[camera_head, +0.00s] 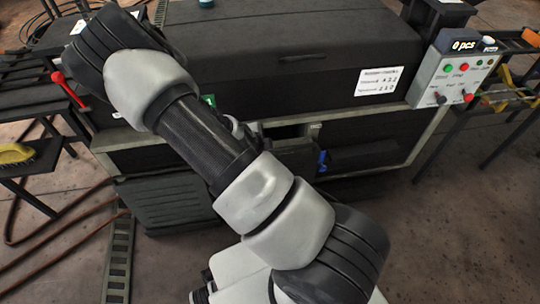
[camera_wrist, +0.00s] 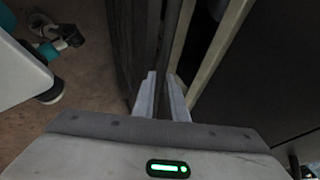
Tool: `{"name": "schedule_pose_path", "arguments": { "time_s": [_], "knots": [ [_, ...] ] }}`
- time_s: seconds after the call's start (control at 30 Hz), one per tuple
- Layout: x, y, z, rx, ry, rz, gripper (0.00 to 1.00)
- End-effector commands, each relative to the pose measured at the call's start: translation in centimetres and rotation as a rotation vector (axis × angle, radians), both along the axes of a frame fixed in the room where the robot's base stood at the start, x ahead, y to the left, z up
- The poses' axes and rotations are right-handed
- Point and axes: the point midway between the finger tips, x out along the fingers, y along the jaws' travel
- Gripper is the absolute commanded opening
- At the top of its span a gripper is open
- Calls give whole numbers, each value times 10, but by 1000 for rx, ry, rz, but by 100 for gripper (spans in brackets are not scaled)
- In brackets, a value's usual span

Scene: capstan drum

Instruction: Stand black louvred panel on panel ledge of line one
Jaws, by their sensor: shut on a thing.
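The black louvred panel (camera_head: 165,205) shows in the head view, low at the front left of the machine, roughly upright and partly behind my arm. In the wrist view its dark ribbed face (camera_wrist: 128,40) runs up beside the fingers. My gripper (camera_wrist: 161,95) is shut on the panel's edge, which passes between the fingertips. My arm hides the gripper in the head view. The panel's lower edge is near the floor, but I cannot tell whether it touches anything. I cannot make out the panel ledge for certain.
The black machine housing (camera_head: 290,50) stands in a pale frame (camera_head: 420,145) just behind the panel. A control box (camera_head: 455,75) is at the right. A side table with a yellow brush (camera_head: 15,153) and a red lever (camera_head: 70,90) are at the left. Hoses (camera_head: 50,235) and a slotted rail (camera_head: 118,262) lie on the floor.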

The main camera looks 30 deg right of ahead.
Motion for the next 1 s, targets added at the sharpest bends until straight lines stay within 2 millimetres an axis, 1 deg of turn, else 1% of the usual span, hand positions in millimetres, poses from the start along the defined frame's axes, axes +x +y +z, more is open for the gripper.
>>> {"name": "schedule_pose_path", "arguments": {
  "time_s": [0.03, 0.1, 0.5, 0.6, 1.0],
  "knots": [
    [7, -3, 2, -3, -7, -1, 0],
    [14, -5, 3, -3, -7, -2, 0],
    [45, -15, 3, -4, -7, -1, 0],
    [45, -15, -10, -3, -5, -2, 0],
    [48, -15, -39, -3, -6, -1, 0]
  ]
}}
